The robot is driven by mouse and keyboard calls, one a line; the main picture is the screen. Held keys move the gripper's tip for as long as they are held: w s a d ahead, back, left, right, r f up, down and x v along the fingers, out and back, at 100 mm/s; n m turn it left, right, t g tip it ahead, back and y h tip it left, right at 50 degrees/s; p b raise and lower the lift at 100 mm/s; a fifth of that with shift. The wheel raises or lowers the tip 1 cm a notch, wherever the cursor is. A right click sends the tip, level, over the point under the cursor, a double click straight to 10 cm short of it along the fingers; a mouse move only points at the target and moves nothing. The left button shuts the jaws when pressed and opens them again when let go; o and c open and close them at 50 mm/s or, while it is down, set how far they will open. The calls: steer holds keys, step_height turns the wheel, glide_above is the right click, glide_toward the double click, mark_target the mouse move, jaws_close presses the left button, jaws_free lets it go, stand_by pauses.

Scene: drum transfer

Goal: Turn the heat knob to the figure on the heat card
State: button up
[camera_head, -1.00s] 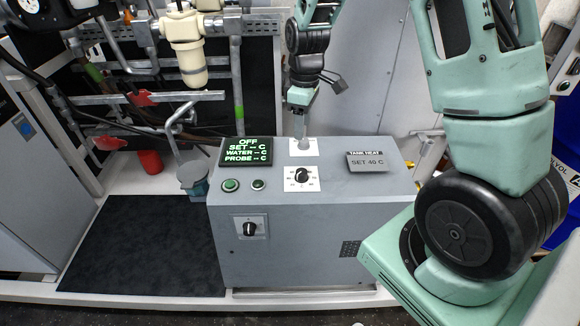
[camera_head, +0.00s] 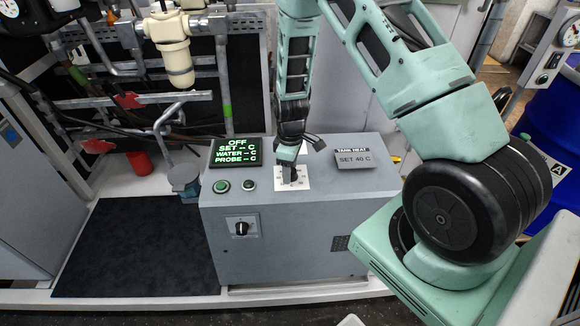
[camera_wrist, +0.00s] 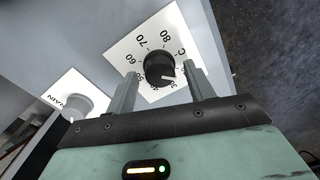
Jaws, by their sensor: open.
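The heat knob (camera_wrist: 158,67) is black and round on a white dial plate (camera_wrist: 126,48) marked with figures such as 60, 70 and 80. A pale pointer mark shows on the knob's lower right side. My gripper (camera_wrist: 160,80) is open, its two fingers on either side of the knob in the wrist view; contact cannot be told. In the head view my gripper (camera_head: 289,172) is over the dial and hides most of the knob. The heat card (camera_head: 354,159) on the cabinet top reads "TANK HEAT, SET 40 C".
The display (camera_head: 236,151) reads OFF, with dashes for SET, WATER and PROBE. A main switch (camera_head: 241,227) is on the cabinet front (camera_head: 290,240). A pale round knob (camera_wrist: 72,107) stands beside the dial in the wrist view.

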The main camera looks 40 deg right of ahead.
steer(key=shift+c, duration=0.3)
steer(key=c, duration=0.9)
steer(key=shift+m, duration=0.4)
steer(key=m+b, duration=0.1)
steer(key=m, duration=0.2)
steer(key=shift+d+m, duration=0.1)
steer(key=shift+m, duration=0.3)
steer(key=m+b, duration=0.1)
steer(key=m, duration=0.3)
steer(key=shift+d, duration=0.1)
steer(key=m, duration=0.5)
steer(key=shift+b, duration=0.3)
steer(key=shift+s+m+t, duration=0.1)
steer(key=shift+m+t, duration=0.2)
steer(key=shift+m, duration=1.7)
steer(key=shift+d, duration=0.1)
